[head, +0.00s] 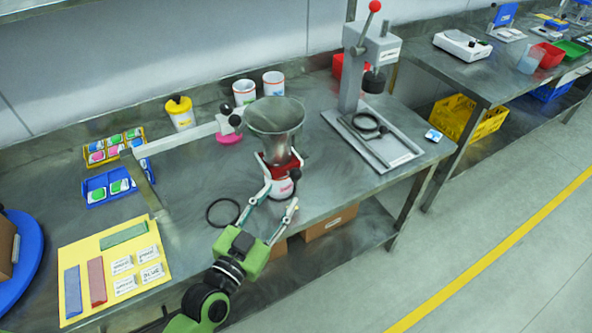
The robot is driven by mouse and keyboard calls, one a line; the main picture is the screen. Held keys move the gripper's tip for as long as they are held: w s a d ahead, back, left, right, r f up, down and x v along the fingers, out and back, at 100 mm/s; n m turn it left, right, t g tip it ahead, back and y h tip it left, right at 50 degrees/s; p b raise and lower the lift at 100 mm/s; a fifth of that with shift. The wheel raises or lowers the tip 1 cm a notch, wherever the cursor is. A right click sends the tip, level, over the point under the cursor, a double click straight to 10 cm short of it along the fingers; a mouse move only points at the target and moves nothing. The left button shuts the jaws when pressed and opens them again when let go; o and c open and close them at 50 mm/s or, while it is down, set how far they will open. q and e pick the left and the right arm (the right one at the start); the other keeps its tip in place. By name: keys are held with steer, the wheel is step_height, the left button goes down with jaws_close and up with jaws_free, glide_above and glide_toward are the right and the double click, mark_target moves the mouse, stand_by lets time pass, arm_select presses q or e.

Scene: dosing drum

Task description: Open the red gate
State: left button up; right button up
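A grey funnel-shaped drum (276,117) stands near the middle of the metal table, close to its front edge. The red gate (284,168) is the red piece around the drum's neck, above a white container (283,188) with a red mark. Whether the gate is open or closed cannot be told. My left gripper (279,196) reaches up from the bottom, its fingers spread and empty. Its left finger is near the white container's left side and its right finger is to the right and lower. Contact cannot be told. My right gripper is not in view.
A black ring (223,212) lies left of my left gripper. A lever press (352,75) stands to the right. A grey beam (181,138) extends left of the drum. A yellow board (113,251) with colored bars lies at the left front. Clear floor lies right.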

mark_target(293, 178)
arm_select(q)
steer(key=p+x, duration=0.1)
steer(key=x, duration=0.8)
steer(key=shift+w+d, duration=0.1)
steer(key=shift+w, duration=0.2)
